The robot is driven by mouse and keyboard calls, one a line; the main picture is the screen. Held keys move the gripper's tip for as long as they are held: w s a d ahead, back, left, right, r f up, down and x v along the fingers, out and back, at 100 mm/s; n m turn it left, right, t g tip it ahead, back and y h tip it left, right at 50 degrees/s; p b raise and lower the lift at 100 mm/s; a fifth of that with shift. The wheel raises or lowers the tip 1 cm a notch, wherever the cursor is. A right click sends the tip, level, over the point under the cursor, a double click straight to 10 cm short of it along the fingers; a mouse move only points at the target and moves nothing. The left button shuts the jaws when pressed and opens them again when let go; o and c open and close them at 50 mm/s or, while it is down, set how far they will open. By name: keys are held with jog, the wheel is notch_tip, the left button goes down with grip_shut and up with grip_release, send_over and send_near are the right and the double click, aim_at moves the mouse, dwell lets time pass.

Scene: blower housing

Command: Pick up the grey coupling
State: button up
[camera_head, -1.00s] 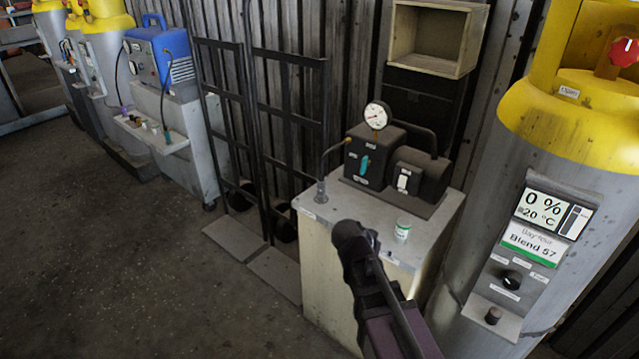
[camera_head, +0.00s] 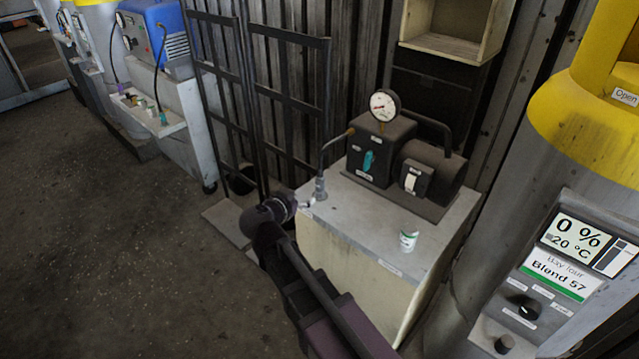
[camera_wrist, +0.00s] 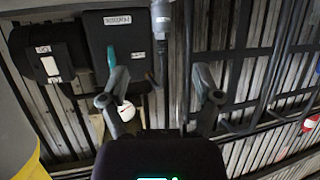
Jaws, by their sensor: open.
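The grey coupling (camera_head: 320,188) stands upright at the end of a dark hose, over the left back part of the cabinet top. In the wrist view, which looks upside down, the coupling (camera_wrist: 161,18) is at the top centre with its hose running down. My gripper (camera_head: 303,204) is beside the cabinet's left edge, just left of and in front of the coupling. In the wrist view my gripper (camera_wrist: 160,82) has its two fingers spread apart with nothing held. The coupling lies beyond the gap between them. The fingers are small and partly hidden in the head view.
A dark pump unit (camera_head: 430,172) with a teal lever and a gauge (camera_head: 384,105) stands on the cabinet (camera_head: 375,225). A small white-green can (camera_head: 409,240) is near the front. A grey cylinder (camera_head: 500,190) stands right; black hand trucks (camera_head: 290,90) stand behind left.

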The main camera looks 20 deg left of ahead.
aim_at(318, 185)
jog(key=shift+w+f, duration=0.1)
jog(key=b+x, duration=0.3)
jog(key=x, duration=0.4)
jog(key=shift+w+f, duration=0.2)
jog(key=shift+w, duration=0.45)
jog(key=shift+b+x, duration=1.1)
jog(key=shift+x, duration=1.55)
jog(key=shift+r, duration=0.1)
grip_shut()
